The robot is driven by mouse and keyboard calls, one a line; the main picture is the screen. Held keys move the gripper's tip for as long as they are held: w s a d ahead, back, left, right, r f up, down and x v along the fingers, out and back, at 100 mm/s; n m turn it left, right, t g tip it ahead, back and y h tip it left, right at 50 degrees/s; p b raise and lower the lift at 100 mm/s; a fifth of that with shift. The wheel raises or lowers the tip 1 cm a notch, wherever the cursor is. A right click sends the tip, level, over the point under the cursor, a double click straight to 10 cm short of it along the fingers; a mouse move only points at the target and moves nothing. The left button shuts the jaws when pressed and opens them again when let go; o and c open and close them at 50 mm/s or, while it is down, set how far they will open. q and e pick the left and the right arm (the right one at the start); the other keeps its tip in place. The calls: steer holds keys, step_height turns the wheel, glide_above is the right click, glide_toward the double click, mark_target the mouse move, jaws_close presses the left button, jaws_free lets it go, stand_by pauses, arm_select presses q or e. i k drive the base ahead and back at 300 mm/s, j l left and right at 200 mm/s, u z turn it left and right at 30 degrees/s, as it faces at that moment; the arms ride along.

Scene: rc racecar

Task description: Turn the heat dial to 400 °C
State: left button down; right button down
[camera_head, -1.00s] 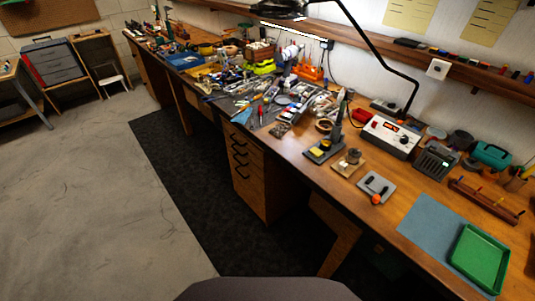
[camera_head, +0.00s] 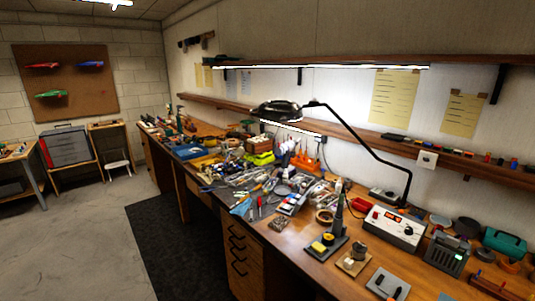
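Neither of my grippers shows in the view.
The long wooden bench (camera_head: 300,262) runs along the wall, cluttered with tools in its middle. A black lamp (camera_head: 277,110) on a jointed arm hangs over it. A grey pad (camera_head: 387,284) lies near the front edge. Open floor (camera_head: 80,240) lies to the left.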

mark_target(409, 230)
steer(key=z, duration=1.3)
steer(key=j, duration=0.1)
